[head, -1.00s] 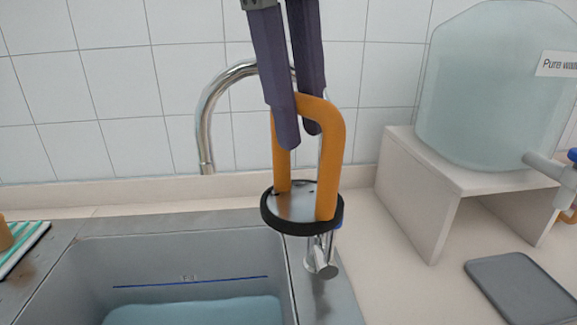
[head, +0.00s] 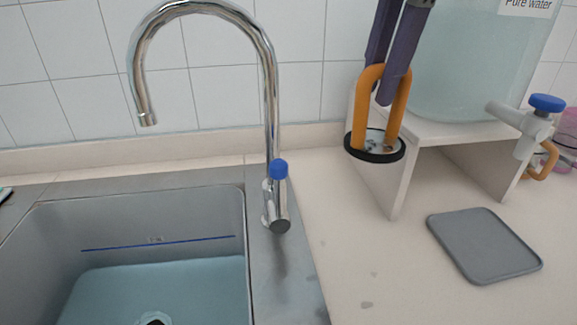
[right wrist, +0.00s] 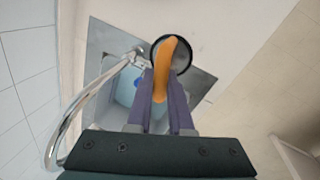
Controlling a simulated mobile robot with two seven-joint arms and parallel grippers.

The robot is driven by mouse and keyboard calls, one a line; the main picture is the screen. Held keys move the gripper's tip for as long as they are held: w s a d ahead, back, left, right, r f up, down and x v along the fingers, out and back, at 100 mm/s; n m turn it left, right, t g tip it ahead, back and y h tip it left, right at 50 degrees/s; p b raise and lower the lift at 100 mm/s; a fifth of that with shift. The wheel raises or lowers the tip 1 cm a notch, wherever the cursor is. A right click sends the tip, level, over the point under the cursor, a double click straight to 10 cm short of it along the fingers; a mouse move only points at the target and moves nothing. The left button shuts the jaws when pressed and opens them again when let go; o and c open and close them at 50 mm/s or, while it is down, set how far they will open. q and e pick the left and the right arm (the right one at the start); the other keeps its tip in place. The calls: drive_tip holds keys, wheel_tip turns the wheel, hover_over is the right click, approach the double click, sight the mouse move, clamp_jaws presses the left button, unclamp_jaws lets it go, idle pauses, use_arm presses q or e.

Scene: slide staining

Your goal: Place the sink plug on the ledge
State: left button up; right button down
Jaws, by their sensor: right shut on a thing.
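The sink plug is a metal disc with a black rim (head: 375,154) and an orange loop handle. My right gripper (head: 384,92) is shut on the top of the handle. The plug hangs roughly level in the air, in front of the white stand's left side in the head view. In the right wrist view, the plug (right wrist: 184,62) is beyond the fingers (right wrist: 160,88), with its handle between them. A pale ledge (head: 190,139) runs along the foot of the tiled wall behind the sink. My left gripper is not in view.
A grey sink (head: 215,225) holds water at left. A chrome faucet (head: 268,90) with a blue button rises beside it. A white stand (head: 385,185) bears a large water container (head: 460,75). A grey mat (head: 483,245) lies on the otherwise mostly clear counter.

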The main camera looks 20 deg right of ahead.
drive_tip(key=shift+d+f, duration=0.2)
drive_tip(key=shift+d, duration=0.05)
drive_tip(key=shift+d+f+n, duration=0.15)
drive_tip(key=shift+f+n, duration=0.15)
drive_tip(key=shift+n, duration=0.1)
drive_tip(key=shift+f+b, duration=0.7)
drive_tip(key=shift+f, duration=9)
drive_tip(key=shift+f, duration=0.2)
drive_tip(key=c, duration=0.8)
unclamp_jaws()
